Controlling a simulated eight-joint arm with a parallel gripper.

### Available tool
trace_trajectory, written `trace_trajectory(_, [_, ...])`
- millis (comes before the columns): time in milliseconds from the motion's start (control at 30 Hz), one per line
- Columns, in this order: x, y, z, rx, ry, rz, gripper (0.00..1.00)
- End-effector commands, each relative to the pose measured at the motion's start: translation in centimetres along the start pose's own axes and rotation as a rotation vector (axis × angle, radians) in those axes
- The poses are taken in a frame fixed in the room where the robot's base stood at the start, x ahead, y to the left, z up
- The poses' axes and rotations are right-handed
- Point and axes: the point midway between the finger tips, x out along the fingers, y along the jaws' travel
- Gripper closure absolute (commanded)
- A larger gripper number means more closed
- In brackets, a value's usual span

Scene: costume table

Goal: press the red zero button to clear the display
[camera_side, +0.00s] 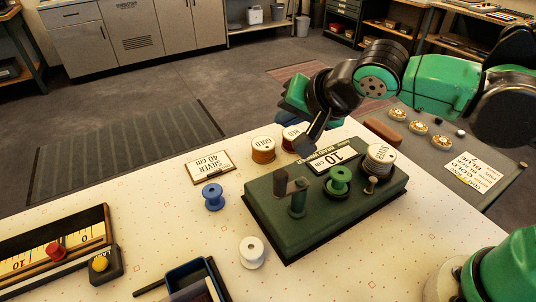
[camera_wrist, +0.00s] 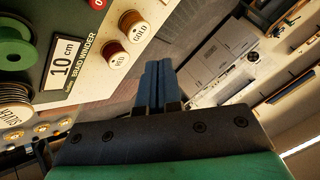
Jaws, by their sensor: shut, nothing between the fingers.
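The red zero button (camera_wrist: 97,4) shows at the top edge of the wrist view, on the green braid winder, partly cut off. My gripper (camera_side: 309,147) is shut and empty, above the winder's far edge in the side view. In the wrist view its fingers (camera_wrist: 158,66) point past the winder, to the right of the button.
The gold spool (camera_side: 263,150) and red spool (camera_side: 291,138) stand behind the winder, close to my gripper. The winder carries a green spool (camera_side: 338,181), a silver spool (camera_side: 381,158) and a crank (camera_side: 297,192). Blue (camera_side: 213,197) and white (camera_side: 252,253) spools stand nearby.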

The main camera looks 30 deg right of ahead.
Motion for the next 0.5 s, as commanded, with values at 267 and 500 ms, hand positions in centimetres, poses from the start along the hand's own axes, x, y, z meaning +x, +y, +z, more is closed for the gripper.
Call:
trace_trajectory(267, [1.3,0.8,0.9,0.000,0.000,0.001,1.00])
trace_trajectory(500, [3.6,2.5,2.5,0.000,0.000,0.001,1.00])
